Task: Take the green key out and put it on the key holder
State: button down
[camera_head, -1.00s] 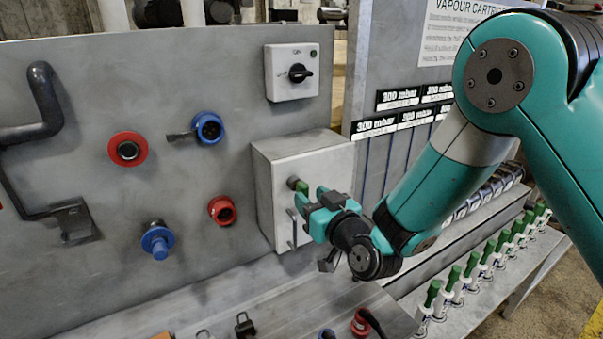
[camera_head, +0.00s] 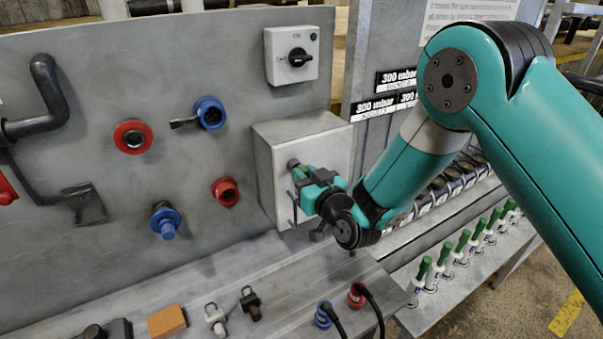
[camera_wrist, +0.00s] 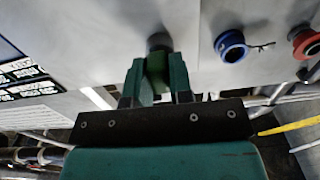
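The green key (camera_head: 297,171) sits in the round lock on the front of the grey metal box (camera_head: 268,185). My gripper (camera_head: 306,178) is at the box front with its fingers on the key. In the wrist view the green key (camera_wrist: 156,66) fills the gap between the two teal fingertips, so the gripper looks shut on it. The key's far end is hidden in the dark lock (camera_wrist: 159,42). I cannot pick out the key holder for certain in these views.
A rotary switch box (camera_head: 292,56) is above. Red (camera_head: 133,136) and blue (camera_head: 210,112) sockets are on the panel to the left. The bench below carries an orange block (camera_head: 166,322), small padlock-like items and cables.

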jog(key=shift+s+d+f+b, duration=0.1)
jog(key=shift+s+d+b, duration=0.35)
jog(key=shift+b, duration=0.75)
dwell(0.5)
jog(key=shift+b+v, duration=1.05)
jog(key=shift+b, duration=0.5)
jog(key=shift+b+v, duration=1.3)
jog(key=shift+b, duration=0.35)
jog(key=shift+a, duration=0.1)
